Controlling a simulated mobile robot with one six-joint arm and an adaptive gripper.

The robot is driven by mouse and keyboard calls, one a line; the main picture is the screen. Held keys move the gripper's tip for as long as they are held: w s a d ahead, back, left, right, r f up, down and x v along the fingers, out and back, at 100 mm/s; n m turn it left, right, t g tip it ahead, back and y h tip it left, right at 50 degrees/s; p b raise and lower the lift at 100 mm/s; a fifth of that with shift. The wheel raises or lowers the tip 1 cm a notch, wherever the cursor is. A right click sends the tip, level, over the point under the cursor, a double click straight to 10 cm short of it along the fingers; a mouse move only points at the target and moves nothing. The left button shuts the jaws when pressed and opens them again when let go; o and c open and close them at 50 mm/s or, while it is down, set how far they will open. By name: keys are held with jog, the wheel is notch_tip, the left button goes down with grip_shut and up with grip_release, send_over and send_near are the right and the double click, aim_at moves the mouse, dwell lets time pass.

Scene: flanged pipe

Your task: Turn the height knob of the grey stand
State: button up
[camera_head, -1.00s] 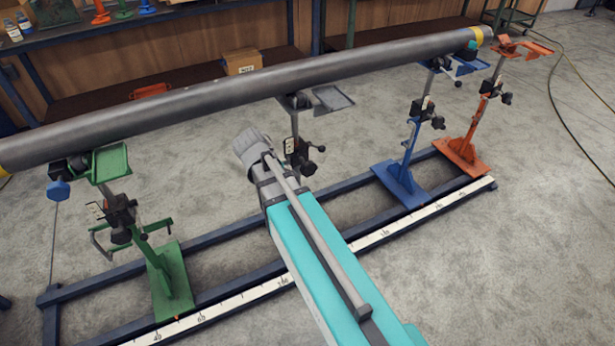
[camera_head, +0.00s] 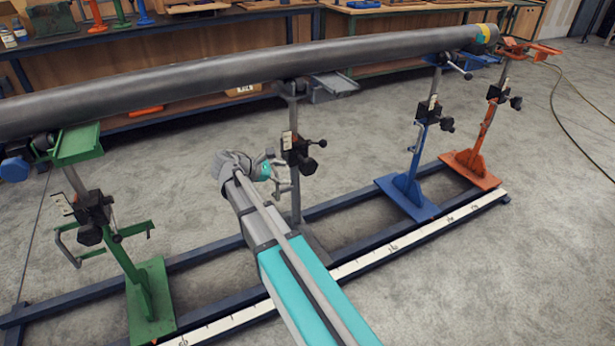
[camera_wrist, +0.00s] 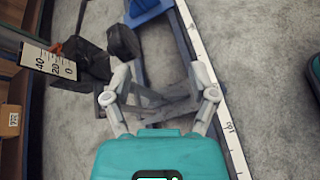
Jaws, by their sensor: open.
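The grey stand (camera_head: 294,195) stands under the long pipe, between the green and blue stands. Its black clamp block carries a dark knob (camera_head: 309,166) low on the right side and a thin lever with a ball end above it. My gripper (camera_head: 284,178) is open and empty, just left of the grey stand's post and slightly below the knob. In the wrist view my open fingers (camera_wrist: 160,100) point toward the stand. The black clamp and knob (camera_wrist: 123,42) lie beyond the left finger, not between the fingers. A height scale (camera_wrist: 47,62) with numbers shows beside the clamp.
The long grey pipe (camera_head: 220,80) rests across the stands. The green stand (camera_head: 148,295) is at left; the blue stand (camera_head: 408,190) and the orange stand (camera_head: 478,160) are at right. Blue floor rails with a white ruler (camera_head: 400,247) run below. Open floor lies in front.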

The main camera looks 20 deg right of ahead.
aim_at(308, 163)
jog(key=w+a+f+n+h+b, duration=0.1)
jog(key=w+f+n+h+b, duration=0.4)
jog(key=b, duration=0.7)
jog(key=shift+w+a+f, duration=0.25)
jog(key=shift+w+f, duration=0.05)
jog(key=shift+w, duration=0.9)
jog(key=d, duration=1.3)
jog(key=shift+w+d, duration=0.25)
jog(key=shift+d, duration=0.15)
grip_shut()
